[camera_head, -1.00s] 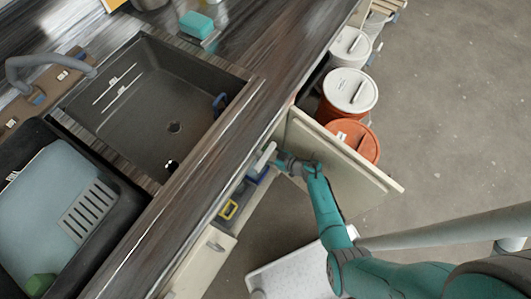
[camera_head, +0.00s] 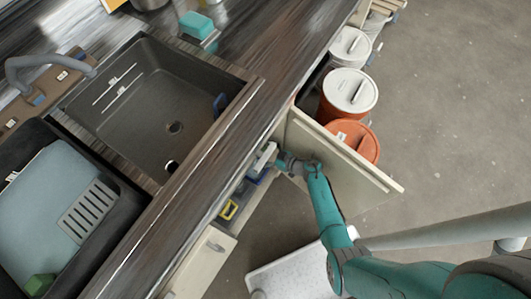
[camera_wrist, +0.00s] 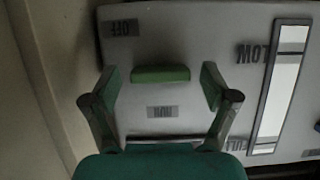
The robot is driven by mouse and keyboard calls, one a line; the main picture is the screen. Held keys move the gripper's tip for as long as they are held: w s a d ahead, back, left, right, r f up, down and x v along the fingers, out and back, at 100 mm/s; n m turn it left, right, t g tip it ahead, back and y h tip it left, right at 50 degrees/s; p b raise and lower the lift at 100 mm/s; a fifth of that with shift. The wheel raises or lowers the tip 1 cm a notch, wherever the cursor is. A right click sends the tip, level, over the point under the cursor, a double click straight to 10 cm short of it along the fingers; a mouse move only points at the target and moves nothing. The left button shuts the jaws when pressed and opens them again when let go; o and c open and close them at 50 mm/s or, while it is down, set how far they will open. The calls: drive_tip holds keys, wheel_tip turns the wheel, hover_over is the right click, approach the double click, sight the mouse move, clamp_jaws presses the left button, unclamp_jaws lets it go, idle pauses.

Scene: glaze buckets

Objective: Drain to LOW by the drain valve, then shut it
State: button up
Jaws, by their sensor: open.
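In the wrist view, my gripper (camera_wrist: 158,84) is open. Its two green fingers stand on either side of a green bar-shaped handle (camera_wrist: 160,74), apart from it. The handle is on a grey panel (camera_wrist: 200,30) with upside-down labels that seem to read OFF (camera_wrist: 125,28) and RUN (camera_wrist: 160,112). To the right is a tall pale gauge strip (camera_wrist: 280,90), with LOW (camera_wrist: 255,54) at its upper end in the picture; its level is unclear. In the head view, my gripper (camera_head: 283,162) is inside the open cabinet under the counter. I cannot tell which part is the drain valve.
The open cabinet door (camera_head: 340,165) stands just right of my arm. Lidded buckets, white (camera_head: 350,90) and orange (camera_head: 362,143), stand behind it. The dark sink (camera_head: 150,95) and countertop are above left. The yellow-handled part (camera_head: 229,210) sits low in the cabinet.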

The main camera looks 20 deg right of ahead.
drive_tip(key=v, duration=0.7)
drive_tip(key=shift+s, duration=0.2)
drive_tip(key=shift+r, duration=0.1)
idle(0.3)
drive_tip(key=s+a+r+m+t+h, duration=0.1)
drive_tip(key=s+a+r+t, duration=0.2)
drive_tip(key=s+r, duration=0.4)
drive_tip(key=s+a+r+m+t+h, duration=0.1)
drive_tip(key=s+a+r+t+h, duration=0.2)
drive_tip(key=s+r, duration=0.4)
drive_tip(key=s+d+r+m+g+h, duration=0.2)
drive_tip(key=s+r+m+h, duration=0.1)
drive_tip(key=s+r, duration=1.5)
wheel_tip(320, 180, up, 3)
drive_tip(key=shift+s+r+m+h, duration=0.1)
drive_tip(key=shift+s+m+h, duration=0.2)
drive_tip(key=shift+m, duration=0.5)
drive_tip(key=shift+d, duration=0.1)
